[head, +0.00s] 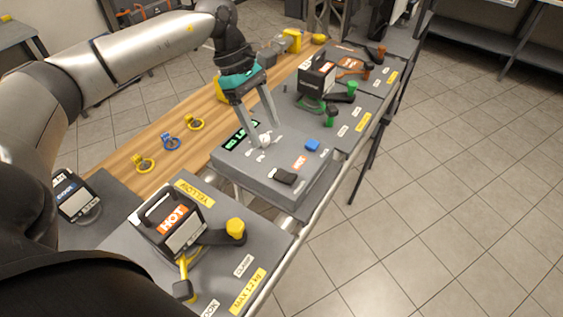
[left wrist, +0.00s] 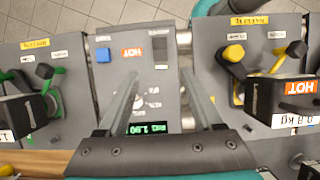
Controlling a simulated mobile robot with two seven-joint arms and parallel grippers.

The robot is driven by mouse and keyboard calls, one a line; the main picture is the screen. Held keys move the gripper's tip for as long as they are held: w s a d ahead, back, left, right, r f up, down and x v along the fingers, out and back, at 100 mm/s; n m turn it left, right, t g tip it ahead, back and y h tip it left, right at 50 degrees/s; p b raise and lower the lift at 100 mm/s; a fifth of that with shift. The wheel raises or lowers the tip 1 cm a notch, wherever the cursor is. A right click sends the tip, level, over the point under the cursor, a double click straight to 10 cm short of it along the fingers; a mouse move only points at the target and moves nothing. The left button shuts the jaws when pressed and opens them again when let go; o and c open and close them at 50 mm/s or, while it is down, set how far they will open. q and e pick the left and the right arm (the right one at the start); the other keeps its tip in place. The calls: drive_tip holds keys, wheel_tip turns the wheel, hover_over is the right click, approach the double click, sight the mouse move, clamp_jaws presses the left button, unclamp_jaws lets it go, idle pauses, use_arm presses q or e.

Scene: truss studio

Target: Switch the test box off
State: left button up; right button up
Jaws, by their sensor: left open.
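The test box (head: 235,170) is a grey box on the bench. Its green display (head: 240,135) is lit and also shows in the left wrist view (left wrist: 148,128). A pale round knob (head: 265,141) with small white labels around it sits near the display. A blue button (head: 312,145), an orange HOT label (head: 299,162) and a black switch (head: 283,176) are on the side away from the display. My left gripper (head: 265,135) is open over the box, with its fingertips near the knob; whether they touch it cannot be told. My right gripper is not in view.
A HOT-labelled device with yellow knobs (head: 235,229) stands in front of the box, and a device with green knobs (head: 351,90) stands behind it. Yellow and blue rings (head: 171,143) lie on the wooden strip (head: 178,128). Tiled floor is open on the right.

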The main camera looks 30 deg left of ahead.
sight(285, 175)
use_arm(q)
drive_tip(key=x, duration=1)
drive_tip(key=shift+d+p, duration=0.25)
drive_tip(key=shift+p, duration=0.05)
drive_tip(key=shift+d+f, duration=0.2)
drive_tip(key=shift+f, duration=0.55)
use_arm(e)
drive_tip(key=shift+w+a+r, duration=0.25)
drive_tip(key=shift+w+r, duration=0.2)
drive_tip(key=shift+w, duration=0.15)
use_arm(q)
drive_tip(key=shift+c, duration=0.2)
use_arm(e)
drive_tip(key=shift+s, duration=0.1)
use_arm(q)
drive_tip(key=shift+c, duration=0.7)
clamp_jaws()
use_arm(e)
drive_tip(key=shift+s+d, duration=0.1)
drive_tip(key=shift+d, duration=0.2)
